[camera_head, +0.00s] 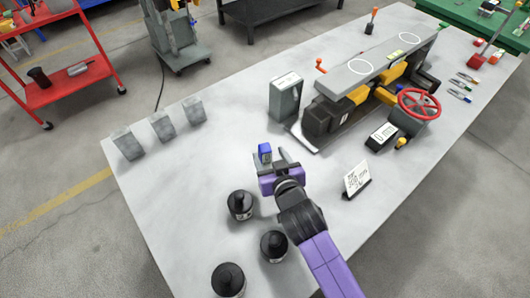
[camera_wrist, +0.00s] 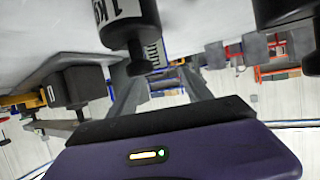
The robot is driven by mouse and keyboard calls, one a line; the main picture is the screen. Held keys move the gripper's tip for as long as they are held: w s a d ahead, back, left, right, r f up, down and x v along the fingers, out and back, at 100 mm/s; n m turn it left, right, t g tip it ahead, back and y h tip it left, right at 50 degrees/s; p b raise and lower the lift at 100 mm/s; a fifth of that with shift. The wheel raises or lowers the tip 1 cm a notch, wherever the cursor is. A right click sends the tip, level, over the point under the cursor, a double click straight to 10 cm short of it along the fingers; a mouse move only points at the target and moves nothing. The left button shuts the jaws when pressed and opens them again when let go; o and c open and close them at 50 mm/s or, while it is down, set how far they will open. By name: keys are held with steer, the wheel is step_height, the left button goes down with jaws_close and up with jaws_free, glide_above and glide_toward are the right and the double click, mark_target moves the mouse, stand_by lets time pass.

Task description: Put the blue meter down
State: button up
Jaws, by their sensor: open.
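The blue meter (camera_head: 265,152) is a small upright blue box with a dark face, at the tip of my gripper in the head view. My gripper (camera_head: 275,160) is open over the left half of the white table, its fingers around or just beside the meter; contact cannot be told. The meter's base is partly hidden, so whether it rests on the table is unclear. In the wrist view, which is upside down, my gripper's two grey fingers (camera_wrist: 160,85) are spread apart. A black weight hides much of the space between them there.
Black weights (camera_head: 240,205) stand close to my gripper and arm on the left. Grey blocks (camera_head: 162,126) line the far left edge. A grey box (camera_head: 285,96), the screw-jack machine (camera_head: 335,112) and a label card (camera_head: 357,180) stand to the right.

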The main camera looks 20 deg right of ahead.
mark_target(265, 149)
steer(key=shift+p+x, duration=0.3)
steer(key=shift+x, duration=1.85)
steer(key=shift+s+f, duration=0.1)
steer(key=shift+s, duration=0.05)
jaws_close()
